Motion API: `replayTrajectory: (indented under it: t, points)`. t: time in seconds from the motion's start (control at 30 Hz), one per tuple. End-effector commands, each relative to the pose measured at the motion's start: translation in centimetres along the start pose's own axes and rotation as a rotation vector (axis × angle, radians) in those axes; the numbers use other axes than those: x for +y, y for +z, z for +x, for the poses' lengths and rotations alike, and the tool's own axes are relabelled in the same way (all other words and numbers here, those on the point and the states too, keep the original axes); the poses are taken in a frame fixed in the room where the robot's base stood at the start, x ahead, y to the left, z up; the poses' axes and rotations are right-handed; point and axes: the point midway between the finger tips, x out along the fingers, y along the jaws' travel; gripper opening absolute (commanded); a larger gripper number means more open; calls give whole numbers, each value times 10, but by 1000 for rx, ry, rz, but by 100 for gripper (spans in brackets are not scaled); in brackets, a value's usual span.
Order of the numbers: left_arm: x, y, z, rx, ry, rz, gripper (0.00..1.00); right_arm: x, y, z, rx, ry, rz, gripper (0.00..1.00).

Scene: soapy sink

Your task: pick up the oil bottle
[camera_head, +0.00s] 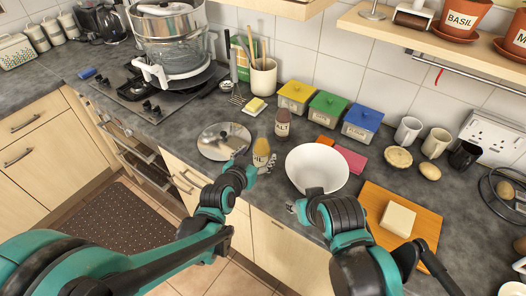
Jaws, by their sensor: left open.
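The oil bottle appears to be the small yellow bottle (261,150) with a pale label. It stands upright near the front edge of the counter, left of the white bowl. My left gripper (256,162) is open right at this bottle, with finger parts showing on either side of its lower part. I cannot tell whether they touch it. A similar dark brown bottle (282,124) stands just behind. My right gripper (298,207) is low in front of the white bowl (317,168); its fingers are mostly hidden by its own arm, so its opening is unclear.
A round metal lid (224,141) lies left of the bottle. A wooden board (417,213) with a pale block (398,219) is at the right. Yellow (295,97), green (328,107) and blue (362,121) tins stand behind. A hob (150,100) with pots is at the left.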

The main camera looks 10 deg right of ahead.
Motion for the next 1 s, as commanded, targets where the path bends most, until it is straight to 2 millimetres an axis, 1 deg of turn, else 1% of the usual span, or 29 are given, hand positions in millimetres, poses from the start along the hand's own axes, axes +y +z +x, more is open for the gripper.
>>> replayTrajectory:
  t: [0.03,0.2,0.3,0.4,0.6,0.63,0.67,0.7,0.77,0.8,0.87,0.9,1.0]
  points:
    - [0,3,8,0,0,0,74,0,3,4,0,0,0,40]
    - [-1,10,34,-1,0,-1,74,0,10,15,0,0,0,40]
    - [-1,8,46,-1,0,-1,74,0,12,17,0,0,0,40]
    - [-1,7,52,-1,0,0,74,0,12,18,0,0,0,40]
    - [-1,6,53,-1,-1,-1,74,0,12,17,0,0,0,40]
    - [-1,6,53,-1,-1,-1,72,0,12,17,0,0,0,40]
    - [-1,6,53,-1,-1,-1,64,0,12,17,0,0,0,40]
    - [-1,6,53,-1,-1,-1,53,0,12,17,0,0,0,40]
    - [-1,6,52,-1,-1,-1,37,0,12,17,0,0,0,40]
    - [-1,6,52,-1,-1,-1,27,0,12,17,0,0,0,40]
    - [-1,6,52,-1,-1,-1,11,0,12,17,0,0,0,40]
    - [-1,6,52,-2,-1,-1,8,0,12,17,0,0,0,40]
    - [-1,6,52,-1,-1,-1,8,0,12,17,0,0,0,40]
